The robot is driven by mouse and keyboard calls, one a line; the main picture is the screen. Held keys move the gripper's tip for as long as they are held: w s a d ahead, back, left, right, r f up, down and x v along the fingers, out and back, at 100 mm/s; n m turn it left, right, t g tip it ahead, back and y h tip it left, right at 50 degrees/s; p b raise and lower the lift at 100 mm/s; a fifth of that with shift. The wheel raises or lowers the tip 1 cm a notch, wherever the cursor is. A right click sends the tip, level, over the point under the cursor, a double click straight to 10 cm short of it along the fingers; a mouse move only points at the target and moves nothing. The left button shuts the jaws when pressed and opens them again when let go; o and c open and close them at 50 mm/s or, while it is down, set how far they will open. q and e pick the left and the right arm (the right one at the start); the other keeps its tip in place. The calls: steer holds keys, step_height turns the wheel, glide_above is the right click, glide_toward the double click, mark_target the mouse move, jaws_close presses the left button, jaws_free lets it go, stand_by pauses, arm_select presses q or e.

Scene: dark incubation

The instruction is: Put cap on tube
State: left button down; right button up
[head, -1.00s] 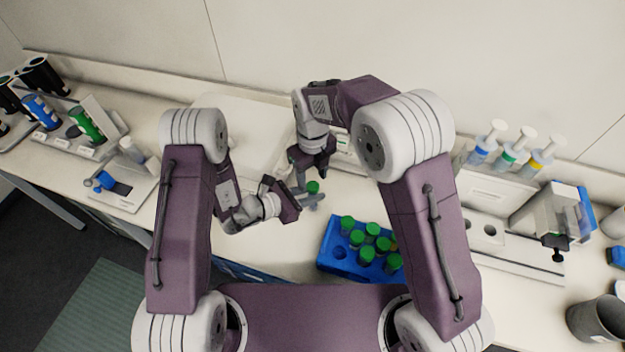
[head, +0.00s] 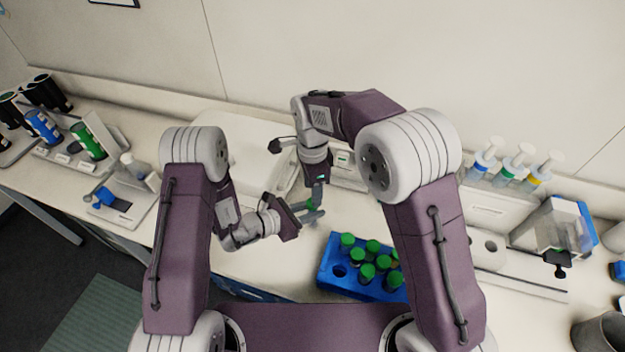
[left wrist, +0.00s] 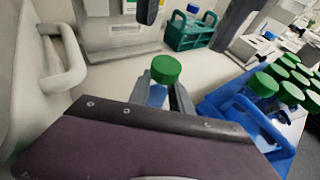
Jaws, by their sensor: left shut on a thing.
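My left gripper (head: 308,212) is shut on a tube with blue in it, seen in the left wrist view (left wrist: 157,96). A green cap (left wrist: 166,69) sits on top of this tube; I cannot tell how tightly. The cap also shows small in the head view (head: 309,205). My right gripper (head: 297,168) is above and behind the cap, with its fingers spread apart and nothing seen between them. A dark fingertip of it shows at the top of the left wrist view, apart from the cap. The tube's lower part is hidden by my left gripper.
A blue rack (head: 330,277) with several green-capped tubes stands just right of my left gripper. A teal rack (left wrist: 178,40) shows in the left wrist view. A white device with a handle (head: 235,140) stands behind. Bottles and a grey cup (head: 598,335) are at the right.

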steer(key=n, duration=0.6)
steer(key=shift+r+n, duration=0.1)
steer(key=shift+n, duration=0.2)
steer(key=n, duration=0.3)
steer(key=shift+s+r, duration=0.1)
steer(key=n, duration=0.6)
steer(key=shift+r+n, duration=0.15)
steer(key=shift+n, duration=0.15)
steer(key=n, duration=0.9)
steer(key=shift+d+r+n, duration=0.1)
steer(key=shift+r+n, duration=0.15)
steer(key=shift+n, duration=0.05)
steer(key=n, duration=0.3)
steer(key=shift+r, duration=0.15)
steer(key=n, duration=0.7)
steer(key=shift+r+n, duration=0.3)
steer(key=shift+r, duration=0.05)
steer(key=shift+r+n, duration=0.1)
steer(key=shift+n, duration=0.5)
steer(key=shift+w+r, duration=0.2)
steer(key=shift+r, duration=0.2)
